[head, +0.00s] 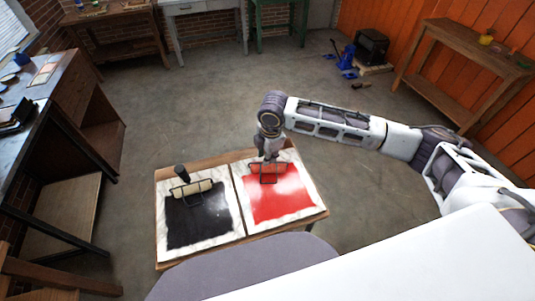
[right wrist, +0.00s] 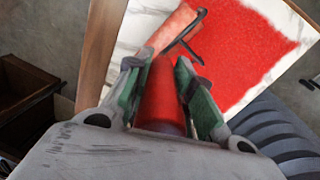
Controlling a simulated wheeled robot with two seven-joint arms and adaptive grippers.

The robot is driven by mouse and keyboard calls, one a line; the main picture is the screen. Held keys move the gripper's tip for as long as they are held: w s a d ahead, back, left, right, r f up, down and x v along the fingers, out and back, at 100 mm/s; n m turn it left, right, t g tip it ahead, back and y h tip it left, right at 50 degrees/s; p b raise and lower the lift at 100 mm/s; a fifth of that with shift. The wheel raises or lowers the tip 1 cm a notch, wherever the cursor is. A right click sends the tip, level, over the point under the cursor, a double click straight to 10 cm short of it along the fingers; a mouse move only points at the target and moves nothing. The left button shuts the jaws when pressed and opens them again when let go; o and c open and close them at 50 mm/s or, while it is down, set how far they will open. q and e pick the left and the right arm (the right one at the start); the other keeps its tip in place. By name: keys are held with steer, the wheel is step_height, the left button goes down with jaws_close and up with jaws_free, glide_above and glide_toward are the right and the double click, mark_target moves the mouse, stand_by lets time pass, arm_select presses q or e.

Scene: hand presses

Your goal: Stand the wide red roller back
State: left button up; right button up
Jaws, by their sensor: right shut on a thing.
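The wide red roller (head: 268,180) is at the far edge of the red-inked slab (head: 294,206) in the head view. Its dark wire frame shows below my right gripper (head: 268,156). In the right wrist view, my right gripper (right wrist: 162,80) is shut on the roller's red handle (right wrist: 159,98), with a green-sided finger on either side. The dark frame (right wrist: 184,36) shows beyond the fingertips, over the red ink. I cannot tell whether the roller touches the slab. My left gripper is not in view.
A black-inked slab (head: 201,225) lies to the left on the same wooden table (head: 170,172). A pale roller (head: 191,188) with a black handle (head: 181,170) rests at its far side, handle raised. A workbench stands at the left. Open floor lies behind the table.

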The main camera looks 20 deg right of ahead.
steer(key=o, duration=1)
steer(key=shift+o, duration=0.2)
steer(key=o, duration=0.4)
steer(key=shift+r, duration=0.1)
steer(key=shift+s+d+r+p, duration=0.1)
steer(key=shift+s+r+p, duration=0.05)
steer(key=shift+r+p, duration=1.15)
steer(key=shift+s+r+p, duration=0.15)
steer(key=shift+r+p, duration=0.8)
steer(key=shift+p, duration=0.55)
steer(key=shift+s+d+r, duration=0.1)
steer(key=shift+s+r, duration=0.05)
steer(key=shift+r, duration=0.9)
steer(key=shift+s+r, duration=0.15)
steer(key=shift+r, duration=0.9)
